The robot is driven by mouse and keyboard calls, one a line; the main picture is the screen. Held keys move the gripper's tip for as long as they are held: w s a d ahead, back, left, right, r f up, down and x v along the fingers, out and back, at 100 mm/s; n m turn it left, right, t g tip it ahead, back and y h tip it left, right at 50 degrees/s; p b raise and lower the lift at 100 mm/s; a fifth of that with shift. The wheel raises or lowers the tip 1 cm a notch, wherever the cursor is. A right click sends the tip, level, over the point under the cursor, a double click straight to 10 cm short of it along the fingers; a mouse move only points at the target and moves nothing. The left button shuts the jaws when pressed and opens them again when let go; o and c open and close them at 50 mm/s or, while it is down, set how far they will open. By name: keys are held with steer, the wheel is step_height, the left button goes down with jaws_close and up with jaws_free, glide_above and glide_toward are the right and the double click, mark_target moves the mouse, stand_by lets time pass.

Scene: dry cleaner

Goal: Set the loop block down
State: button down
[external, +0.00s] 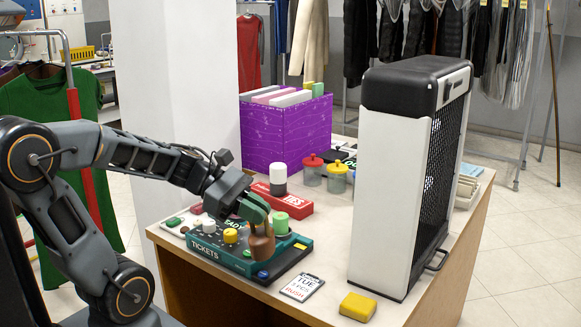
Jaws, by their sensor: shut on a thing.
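My gripper (253,209) points down over the counter, its jaws shut on the brown loop block (261,246). The block looks upright, with its narrow top between the jaws. It is in front of the right part of the green TICKETS board (208,252). I cannot tell whether its underside touches the board or hangs just above it. The top of the block is partly hidden by the jaws.
On the board are a yellow knob (230,236) and a white knob (209,225). Behind stand a green cylinder (281,223), a red box (293,204) and lidded jars (312,172).

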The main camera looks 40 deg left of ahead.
steer(key=shift+w+f, duration=0.1)
steer(key=shift+f, duration=0.2)
steer(key=w+a+n+t+y, duration=0.3)
steer(key=w+n+t, duration=0.4)
steer(key=w, duration=1.4)
steer(key=w+d+f+n+g+b, duration=0.1)
steer(key=w+d+f+b, duration=0.1)
steer(key=w+f, duration=1)
steer(key=shift+w+d+y, duration=0.2)
steer(key=shift+w+y, duration=0.2)
steer(key=shift+w, duration=0.1)
